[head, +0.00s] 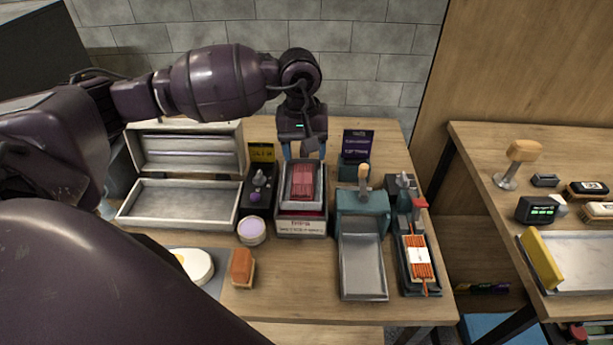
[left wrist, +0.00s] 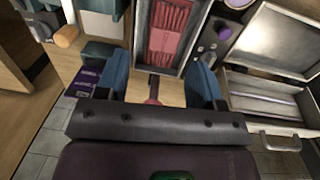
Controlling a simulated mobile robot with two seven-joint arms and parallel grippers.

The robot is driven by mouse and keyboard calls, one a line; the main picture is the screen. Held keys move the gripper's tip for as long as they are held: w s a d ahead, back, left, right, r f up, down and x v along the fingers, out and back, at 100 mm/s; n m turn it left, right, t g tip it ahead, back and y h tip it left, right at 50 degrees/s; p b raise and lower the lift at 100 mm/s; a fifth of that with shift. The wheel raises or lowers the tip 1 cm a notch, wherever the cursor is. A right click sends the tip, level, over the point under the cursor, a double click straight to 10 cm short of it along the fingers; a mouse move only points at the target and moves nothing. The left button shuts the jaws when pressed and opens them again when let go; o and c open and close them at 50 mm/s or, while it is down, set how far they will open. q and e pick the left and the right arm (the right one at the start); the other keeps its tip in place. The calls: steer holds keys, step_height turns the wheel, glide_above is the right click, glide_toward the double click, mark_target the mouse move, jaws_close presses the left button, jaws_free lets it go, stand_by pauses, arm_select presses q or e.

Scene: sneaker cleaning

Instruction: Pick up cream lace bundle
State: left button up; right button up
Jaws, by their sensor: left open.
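I see no clearly cream lace bundle in either view. A red lace bundle (head: 303,182) lies in a grey-rimmed tray on a labelled stand (head: 302,227); it also shows in the left wrist view (left wrist: 168,28). An orange lace bundle (head: 418,270) with a white band lies in a dark tray at the right. My left gripper (head: 305,152) is open, pointing down at the back end of the red bundle's tray. In the left wrist view its blue fingers (left wrist: 160,82) are apart, with nothing held between them. My right gripper is not in view.
An open metal case (head: 180,203) stands left, beside a lilac-topped jar (head: 252,231). A teal dispenser with a grey tray (head: 363,268) stands right of the stand. An orange-brown block (head: 242,267) lies in front. A second table (head: 470,150) stands at the right.

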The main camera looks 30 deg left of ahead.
arm_select(q)
steer(key=a, duration=0.1)
glide_above(302, 181)
steer(key=shift+y, duration=0.4)
step_height(302, 181, down, 5)
steer(key=shift+s+a+f, duration=0.1)
step_height(302, 181, down, 4)
steer(key=shift+r+p, duration=0.1)
steer(key=shift+p, duration=0.55)
steer(key=shift+f, duration=0.6)
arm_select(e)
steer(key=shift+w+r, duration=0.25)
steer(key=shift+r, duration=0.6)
arm_select(q)
steer(key=shift+c, duration=0.3)
